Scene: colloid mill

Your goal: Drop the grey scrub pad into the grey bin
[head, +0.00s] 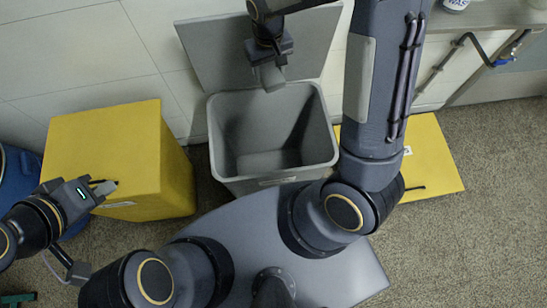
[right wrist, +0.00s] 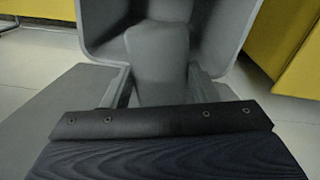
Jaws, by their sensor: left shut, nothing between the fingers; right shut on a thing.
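The grey bin (head: 224,180) stands open in the middle of the head view, its grey lid (head: 215,55) raised against the wall behind. My right gripper (head: 268,66) is above the bin's back part, shut on the grey scrub pad (head: 271,78). In the right wrist view the pad (right wrist: 158,68) sits between the fingers, with the bin (right wrist: 98,40) beyond it. Grey on grey makes the pad's edges hard to tell there. My left gripper (head: 104,188) is shut and empty, in front of the yellow box at left.
The yellow box (head: 110,140) stands left of the bin, with a blue drum (head: 20,168) behind my left arm. A yellow object (head: 432,160) lies right of the bin, partly hidden by my right arm. A counter (head: 485,15) with a white container (head: 455,4) is at top right.

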